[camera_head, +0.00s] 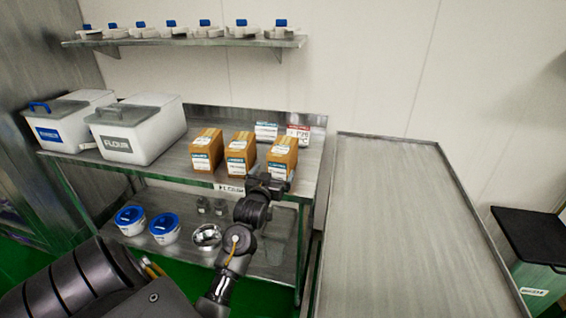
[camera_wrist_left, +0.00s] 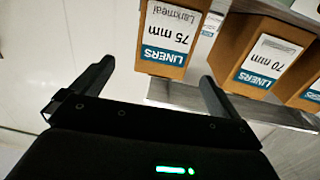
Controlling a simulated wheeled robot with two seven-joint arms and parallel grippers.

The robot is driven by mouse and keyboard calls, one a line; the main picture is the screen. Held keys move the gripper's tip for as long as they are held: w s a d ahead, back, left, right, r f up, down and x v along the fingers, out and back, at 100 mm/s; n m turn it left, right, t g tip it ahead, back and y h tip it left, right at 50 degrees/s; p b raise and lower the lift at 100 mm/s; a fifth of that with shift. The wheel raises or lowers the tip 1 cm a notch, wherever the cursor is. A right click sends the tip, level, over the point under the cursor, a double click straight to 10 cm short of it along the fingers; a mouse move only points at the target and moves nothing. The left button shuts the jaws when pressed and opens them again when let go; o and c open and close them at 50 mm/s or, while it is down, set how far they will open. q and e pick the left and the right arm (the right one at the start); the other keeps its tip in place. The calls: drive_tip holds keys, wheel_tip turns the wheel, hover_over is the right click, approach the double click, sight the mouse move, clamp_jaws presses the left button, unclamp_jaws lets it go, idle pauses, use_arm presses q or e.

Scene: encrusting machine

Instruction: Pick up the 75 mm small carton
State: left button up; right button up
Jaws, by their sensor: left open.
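The 75 mm small carton (camera_head: 284,152) is the rightmost of three brown cartons on the upper table shelf. In the left wrist view, which is upside down, the 75 mm carton (camera_wrist_left: 172,35) shows its white and teal label reading "75 mm" and "LINERS". My left gripper (camera_head: 268,184) is just in front of this carton and hides its lower part. Its fingers (camera_wrist_left: 156,73) are open and empty, with the carton beyond the tips and apart from them. My right gripper is out of view.
The 70 mm carton (camera_head: 240,153) stands close on the left, with another carton (camera_head: 206,150) beyond. White boxes (camera_head: 266,131) stand behind. A flour bin (camera_head: 140,130) is further left. A bare steel table (camera_head: 390,220) is at the right.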

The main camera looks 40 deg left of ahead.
sight(277, 160)
use_arm(q)
drive_tip(key=shift+a+r, duration=0.35)
drive_tip(key=shift+r, duration=0.25)
drive_tip(key=shift+w+a, duration=0.1)
drive_tip(key=shift+w, duration=0.2)
drive_tip(key=x, duration=0.5)
drive_tip(key=shift+p, duration=0.4)
drive_tip(key=shift+w+r, duration=0.15)
drive_tip(key=p+x, duration=0.1)
drive_tip(key=x, duration=0.3)
drive_tip(key=shift+w, duration=0.2)
drive_tip(key=shift+w+a, duration=0.2)
drive_tip(key=shift+w, duration=0.05)
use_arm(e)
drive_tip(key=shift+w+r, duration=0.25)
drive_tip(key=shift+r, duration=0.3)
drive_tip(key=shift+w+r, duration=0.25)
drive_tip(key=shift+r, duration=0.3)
